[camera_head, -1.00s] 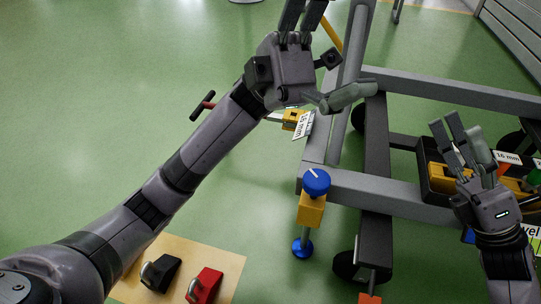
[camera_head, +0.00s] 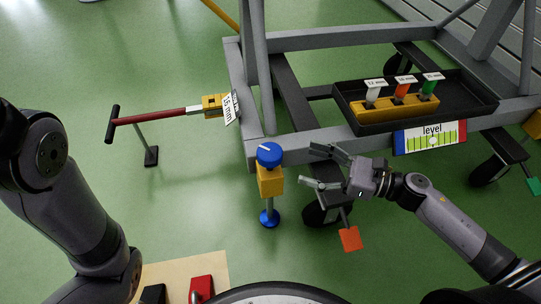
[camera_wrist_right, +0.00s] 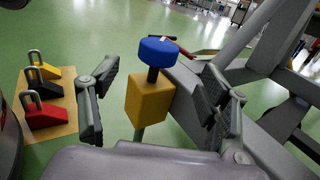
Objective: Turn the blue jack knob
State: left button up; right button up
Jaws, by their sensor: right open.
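The blue jack knob (camera_head: 269,154) has a white line on its top. It sits above a yellow jack block (camera_head: 270,180) at the corner of the grey frame, with a blue foot (camera_head: 269,218) on the floor below. My right gripper (camera_head: 307,166) is open and empty, just right of the jack, its fingers pointing left toward it. In the right wrist view the knob (camera_wrist_right: 158,51) and yellow block (camera_wrist_right: 150,97) show ahead between the spread fingers, apart from them. My left arm is at the left edge of the head view; its gripper is out of frame.
A red-handled bar (camera_head: 150,117) extends left from the frame near a 15 mm label (camera_head: 231,108). A black tray (camera_head: 465,100) with coloured-handled tools and a level gauge (camera_head: 431,138) are at right. An orange pedal (camera_head: 350,238) lies below my right gripper. Wheel chocks (camera_wrist_right: 47,115) stand on a mat.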

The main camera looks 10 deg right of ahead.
aim_at(271, 151)
jog(key=b+x, duration=0.2)
jog(key=x, duration=0.8)
jog(key=shift+a+r, duration=0.1)
jog(key=shift+c, duration=0.5)
jog(key=c, duration=1.1)
